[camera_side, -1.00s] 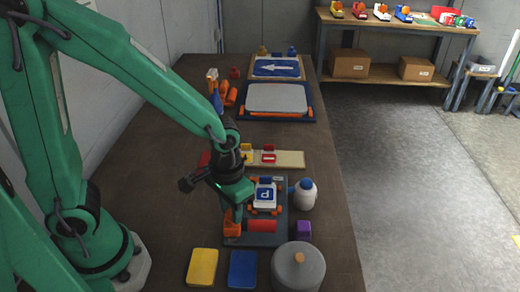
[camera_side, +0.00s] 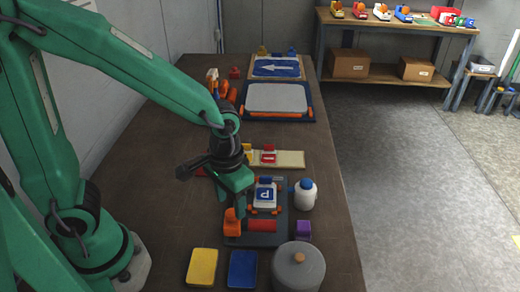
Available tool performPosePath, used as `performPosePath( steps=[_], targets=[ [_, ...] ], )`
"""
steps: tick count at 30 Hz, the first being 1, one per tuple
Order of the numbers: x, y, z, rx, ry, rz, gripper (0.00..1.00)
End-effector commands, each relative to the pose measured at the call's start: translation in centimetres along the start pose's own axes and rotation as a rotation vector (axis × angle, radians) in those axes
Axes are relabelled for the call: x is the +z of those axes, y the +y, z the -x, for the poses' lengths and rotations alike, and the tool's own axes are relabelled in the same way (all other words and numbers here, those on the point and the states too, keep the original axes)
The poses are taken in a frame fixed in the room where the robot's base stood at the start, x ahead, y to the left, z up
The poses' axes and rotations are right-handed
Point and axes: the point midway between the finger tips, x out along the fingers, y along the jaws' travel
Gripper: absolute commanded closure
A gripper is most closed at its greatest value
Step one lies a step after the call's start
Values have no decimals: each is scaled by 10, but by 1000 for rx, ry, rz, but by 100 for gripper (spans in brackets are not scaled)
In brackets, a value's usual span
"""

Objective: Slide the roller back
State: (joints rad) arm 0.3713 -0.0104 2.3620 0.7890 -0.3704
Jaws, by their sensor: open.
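The red roller (camera_side: 262,226) lies across the front part of a dark grey-blue board (camera_side: 262,240). An orange block (camera_side: 232,224) stands at its left end; whether the two are joined is not clear. A white plate with a blue P sign (camera_side: 264,193) sits on the board behind the roller, with orange pieces around it. My gripper (camera_side: 239,211) is open and points down, just above and behind the orange block, at the board's left edge. Its fingers overlap the block's top in the picture, and I cannot tell whether they touch it.
A white bottle with a blue cap (camera_side: 306,194) and a purple block (camera_side: 304,230) stand right of the board. A grey lidded pot (camera_side: 298,268), a blue pad (camera_side: 242,269) and a yellow pad (camera_side: 202,267) are in front. A framed grey panel (camera_side: 276,97) lies farther back.

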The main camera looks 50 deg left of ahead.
Motion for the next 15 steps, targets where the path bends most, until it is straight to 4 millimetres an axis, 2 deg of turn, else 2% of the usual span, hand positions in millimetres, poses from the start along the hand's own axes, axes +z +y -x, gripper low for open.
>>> performPosePath(
  steps=[6, 15],
  targets=[
    [-1, 1, 29, 2, 5, -1, 50],
    [0, 1, 46, 1, 1, -2, 50]
  ],
)
